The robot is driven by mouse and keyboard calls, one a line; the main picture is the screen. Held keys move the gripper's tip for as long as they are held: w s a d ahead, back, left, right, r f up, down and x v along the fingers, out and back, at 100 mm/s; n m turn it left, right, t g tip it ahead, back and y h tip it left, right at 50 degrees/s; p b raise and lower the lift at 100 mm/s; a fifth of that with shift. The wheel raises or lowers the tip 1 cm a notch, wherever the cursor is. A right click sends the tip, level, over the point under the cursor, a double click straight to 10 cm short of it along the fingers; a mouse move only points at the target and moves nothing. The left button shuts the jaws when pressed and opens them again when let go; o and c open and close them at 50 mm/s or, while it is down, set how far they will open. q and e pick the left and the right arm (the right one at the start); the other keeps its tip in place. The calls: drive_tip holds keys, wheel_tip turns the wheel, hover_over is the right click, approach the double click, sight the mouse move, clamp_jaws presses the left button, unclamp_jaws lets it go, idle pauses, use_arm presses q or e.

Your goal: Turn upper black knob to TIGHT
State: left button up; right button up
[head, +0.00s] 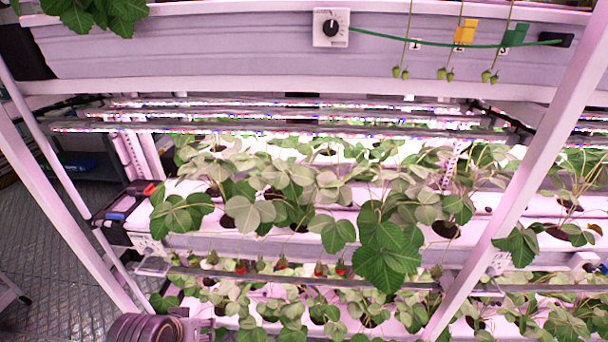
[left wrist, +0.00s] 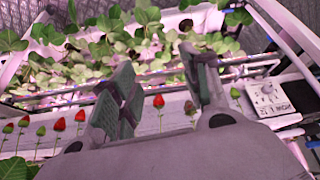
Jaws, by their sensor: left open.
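The upper black knob (head: 331,28) sits on a square white plate (head: 318,41) on the front of the upper pale trough. Its markings are too small to read, so its setting cannot be told. My left gripper (left wrist: 165,85) is open in the left wrist view, with nothing held between its two grey-padded fingers. That view looks upside down and shows red berries behind the fingers and a pale dial plate (left wrist: 283,95) to the right, not the black knob. My right gripper is in neither view.
A green line (head: 430,43) runs from beside the knob to a dark block (head: 556,40). Yellow (head: 466,31) and green (head: 515,35) clips hang near it with green berries. White posts (head: 540,165) slant at both sides. Leafy plants fill the lower racks.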

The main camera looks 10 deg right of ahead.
use_arm(q)
drive_tip(key=w+d+r+t+h, duration=0.15)
drive_tip(key=w+d+r, duration=0.3)
drive_tip(key=r, duration=0.55)
drive_tip(key=w+d+r+t, duration=0.2)
drive_tip(key=w+d+r, duration=0.3)
drive_tip(key=r, duration=0.5)
drive_tip(key=w+d+r+t+h, duration=0.1)
drive_tip(key=w+d+r+t, duration=0.15)
drive_tip(key=d+r, duration=0.55)
drive_tip(key=m+t+h, duration=0.2)
drive_tip(key=m+t, duration=0.1)
drive_tip(key=t, duration=0.3)
approach(331, 28)
drive_tip(key=shift+y, duration=0.25)
drive_tip(key=v, duration=0.5)
drive_tip(key=shift+s+d+r, duration=0.15)
drive_tip(key=shift+s, duration=0.05)
drive_tip(key=shift+w, duration=0.1)
drive_tip(key=p+x, duration=0.4)
drive_tip(key=x, duration=0.8)
drive_tip(key=shift+p+x, duration=0.3)
drive_tip(key=shift+x, duration=0.55)
